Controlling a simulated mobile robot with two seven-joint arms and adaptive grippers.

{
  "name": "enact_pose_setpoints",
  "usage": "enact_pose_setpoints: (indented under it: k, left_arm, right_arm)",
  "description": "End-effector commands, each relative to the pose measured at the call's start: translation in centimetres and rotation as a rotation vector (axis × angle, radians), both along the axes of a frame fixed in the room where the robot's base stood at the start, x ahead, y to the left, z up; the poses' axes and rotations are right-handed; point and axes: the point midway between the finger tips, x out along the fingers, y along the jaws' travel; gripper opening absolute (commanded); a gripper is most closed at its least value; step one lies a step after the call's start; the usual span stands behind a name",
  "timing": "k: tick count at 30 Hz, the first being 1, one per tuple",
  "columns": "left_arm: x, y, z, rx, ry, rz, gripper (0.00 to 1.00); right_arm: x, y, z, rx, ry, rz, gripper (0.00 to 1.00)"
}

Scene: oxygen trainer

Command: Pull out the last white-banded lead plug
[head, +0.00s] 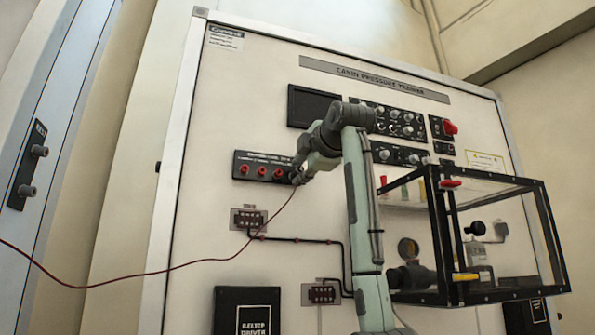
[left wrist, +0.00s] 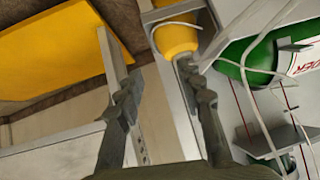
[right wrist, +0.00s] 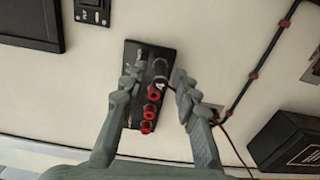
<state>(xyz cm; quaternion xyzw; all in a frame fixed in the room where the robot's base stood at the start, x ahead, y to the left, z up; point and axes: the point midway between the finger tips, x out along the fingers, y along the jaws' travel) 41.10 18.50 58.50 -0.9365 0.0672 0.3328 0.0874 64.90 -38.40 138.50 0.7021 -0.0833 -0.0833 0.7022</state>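In the head view a black socket strip (head: 262,168) with red sockets is on the upright trainer panel. My right gripper (head: 298,177) is at its right end. In the right wrist view the strip (right wrist: 133,112) lies between my spread fingers (right wrist: 158,88). A dark plug (right wrist: 161,67) with a small white mark stands at the strip's far end, between the fingertips. I see no clear finger contact on it. A thin red lead (head: 190,262) hangs from the right gripper's area towards the lower left. My left gripper (left wrist: 158,82) is open and empty.
A clear black-framed box (head: 500,240) juts out at right. Below the strip are small terminal blocks (head: 249,219) and a black box (head: 247,310). The left wrist view shows a yellow cylinder (left wrist: 175,38) and a green cylinder (left wrist: 248,60) near the left fingers.

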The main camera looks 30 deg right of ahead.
Motion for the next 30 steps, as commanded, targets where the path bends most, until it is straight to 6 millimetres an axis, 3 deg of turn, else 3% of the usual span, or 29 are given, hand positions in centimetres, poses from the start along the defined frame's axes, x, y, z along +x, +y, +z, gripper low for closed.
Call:
enact_pose_setpoints:
  k: [30]
  left_arm:
    - [-0.01, -0.03, 0.65, 0.001, -0.001, -0.001, 0.37]
  right_arm:
    - [0.02, 0.01, 0.02, -0.001, 0.0, 0.0, 0.3]
